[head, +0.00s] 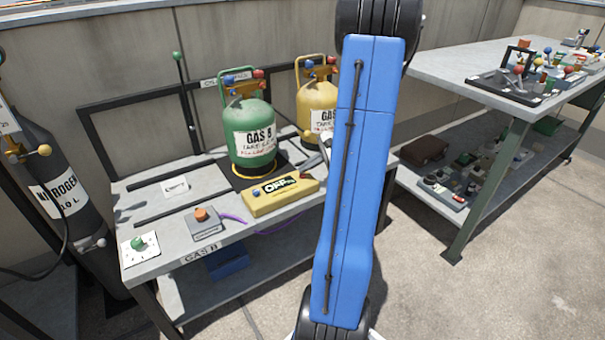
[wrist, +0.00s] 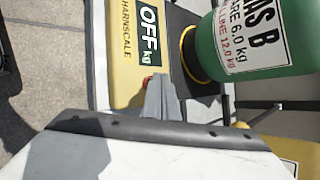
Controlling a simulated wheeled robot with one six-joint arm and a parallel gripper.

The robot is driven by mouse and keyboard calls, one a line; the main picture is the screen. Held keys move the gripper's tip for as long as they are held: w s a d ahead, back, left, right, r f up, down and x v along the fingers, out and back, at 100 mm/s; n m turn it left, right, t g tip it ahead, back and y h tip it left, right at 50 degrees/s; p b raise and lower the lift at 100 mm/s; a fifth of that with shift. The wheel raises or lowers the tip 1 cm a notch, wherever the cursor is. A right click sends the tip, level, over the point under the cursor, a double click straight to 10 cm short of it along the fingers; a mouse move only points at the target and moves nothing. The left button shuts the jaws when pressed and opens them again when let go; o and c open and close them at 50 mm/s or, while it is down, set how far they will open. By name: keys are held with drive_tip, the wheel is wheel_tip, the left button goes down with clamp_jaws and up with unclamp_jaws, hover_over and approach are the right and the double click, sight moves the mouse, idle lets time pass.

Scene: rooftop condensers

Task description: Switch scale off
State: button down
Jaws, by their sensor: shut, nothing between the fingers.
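The yellow scale display box (head: 281,196) sits at the front of the bench, and its screen reads OFF. In the wrist view the box (wrist: 124,75) shows OFF kg and the word HARNSCALE. A red button (wrist: 147,83) is at its end, right beside my fingertips and partly hidden by them. A blue knob (head: 257,192) is at its left end. My gripper (wrist: 160,80) is shut and empty, its tips over the box's end; I cannot tell if they touch the button. The green GAS B cylinder (head: 251,132) stands on the dark scale platform (head: 245,180) behind.
A yellow cylinder (head: 312,105) stands beside the green one, close to my arm. A grey box with an orange button (head: 201,220) and a white plate with a green knob (head: 138,244) are on the bench's left. A nitrogen cylinder (head: 50,170) stands at far left.

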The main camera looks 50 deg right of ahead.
drive_tip(key=shift+r, duration=0.1)
idle(0.4)
drive_tip(key=shift+r, duration=0.85)
wheel_tip(320, 180, up, 5)
idle(0.5)
idle(0.7)
